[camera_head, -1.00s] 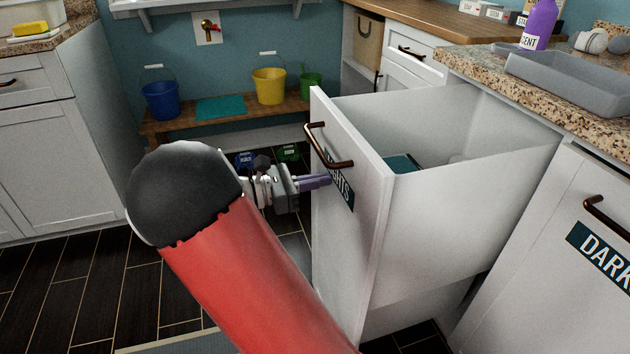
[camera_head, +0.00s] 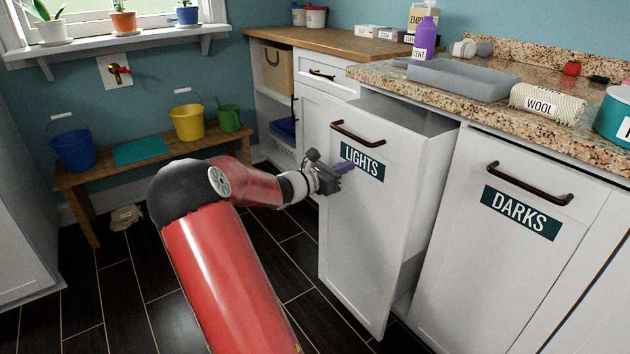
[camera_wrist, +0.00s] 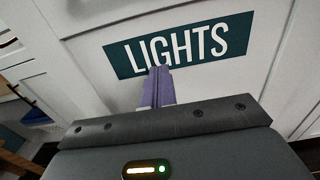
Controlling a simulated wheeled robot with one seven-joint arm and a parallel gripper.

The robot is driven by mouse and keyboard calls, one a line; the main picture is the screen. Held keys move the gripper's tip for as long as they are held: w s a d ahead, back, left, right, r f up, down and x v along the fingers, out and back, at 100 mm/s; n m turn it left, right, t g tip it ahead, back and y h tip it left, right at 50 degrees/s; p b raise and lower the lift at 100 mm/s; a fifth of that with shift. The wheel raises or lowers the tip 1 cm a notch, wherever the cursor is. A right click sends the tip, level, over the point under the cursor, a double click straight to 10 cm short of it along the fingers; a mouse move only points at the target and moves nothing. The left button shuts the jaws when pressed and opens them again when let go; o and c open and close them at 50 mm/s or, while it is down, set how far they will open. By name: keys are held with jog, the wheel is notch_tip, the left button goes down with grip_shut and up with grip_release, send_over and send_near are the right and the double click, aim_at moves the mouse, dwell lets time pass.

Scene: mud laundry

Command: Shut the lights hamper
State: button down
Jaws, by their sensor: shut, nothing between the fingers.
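The lights hamper (camera_head: 352,236) is a white pull-out drawer with a dark handle (camera_head: 357,133) and a teal LIGHTS label (camera_head: 363,162). It stands partly out from the cabinet, with a narrower strip of its open top showing behind the front. My gripper (camera_head: 346,166) is at the left part of the label, its purple fingers together and pointing at the front. In the wrist view the shut fingers (camera_wrist: 158,88) reach the label (camera_wrist: 180,46) just under its letters. They look to be touching the front or very close to it. Nothing is held.
The closed darks hamper (camera_head: 497,240) is to the right. A granite counter (camera_head: 380,75) with a grey tray (camera_head: 465,80) is above. A wooden bench (camera_head: 85,178) with buckets stands at the back left. The dark floor left of the hamper is mostly clear.

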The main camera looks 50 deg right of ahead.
jog(key=x, duration=1.3)
jog(key=shift+r+b, duration=0.25)
jog(key=shift+b, duration=0.15)
jog(key=shift+d+r, duration=0.1)
jog(key=shift+w, duration=0.1)
